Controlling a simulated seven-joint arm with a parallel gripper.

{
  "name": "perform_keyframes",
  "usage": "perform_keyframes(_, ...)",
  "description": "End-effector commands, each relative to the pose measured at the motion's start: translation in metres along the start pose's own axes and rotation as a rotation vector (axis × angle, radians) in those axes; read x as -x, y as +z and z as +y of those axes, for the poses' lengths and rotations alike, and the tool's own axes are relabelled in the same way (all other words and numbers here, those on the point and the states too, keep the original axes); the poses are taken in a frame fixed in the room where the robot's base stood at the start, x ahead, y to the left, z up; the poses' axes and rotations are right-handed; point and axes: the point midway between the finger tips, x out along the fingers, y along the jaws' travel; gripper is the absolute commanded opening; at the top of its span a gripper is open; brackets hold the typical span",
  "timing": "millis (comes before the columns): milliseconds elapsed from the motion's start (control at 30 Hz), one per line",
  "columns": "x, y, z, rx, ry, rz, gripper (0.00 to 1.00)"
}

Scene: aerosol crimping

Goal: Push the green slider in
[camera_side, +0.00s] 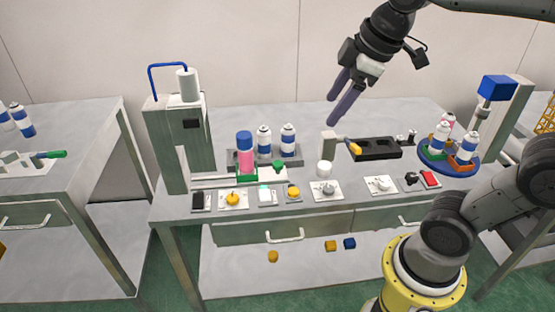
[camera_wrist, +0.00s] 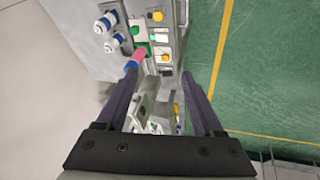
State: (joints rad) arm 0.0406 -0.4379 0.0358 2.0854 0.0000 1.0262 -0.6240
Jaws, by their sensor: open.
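A pink can with a blue top (camera_side: 245,155) stands upright at the slider's left part. In the wrist view the pink can (camera_wrist: 137,58) shows ahead, with green parts (camera_wrist: 144,47) beside it; which of these is the slider is hard to tell. My gripper (camera_side: 333,110) is open and empty, high above the table, right of the slider and apart from it. Its spread fingers (camera_wrist: 157,78) also show in the wrist view.
Blue-and-white cans (camera_side: 288,140) stand behind the slider. A green knob (camera_side: 279,167) is close by. Several buttons and dials line the front edge. A black tray (camera_side: 375,148) and a blue turntable with cans (camera_side: 436,166) are to the right.

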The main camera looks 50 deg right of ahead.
Motion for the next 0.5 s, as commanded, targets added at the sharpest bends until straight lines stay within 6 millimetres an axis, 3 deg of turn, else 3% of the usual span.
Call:
perform_keyframes(200,-0.042,-0.049,0.055,0.163,-0.064,-0.098,0.69)
perform_keyframes(367,-0.090,-0.071,0.092,0.237,-0.126,-0.165,0.69)
perform_keyframes(500,-0.142,-0.077,0.117,0.253,-0.186,-0.223,0.69)
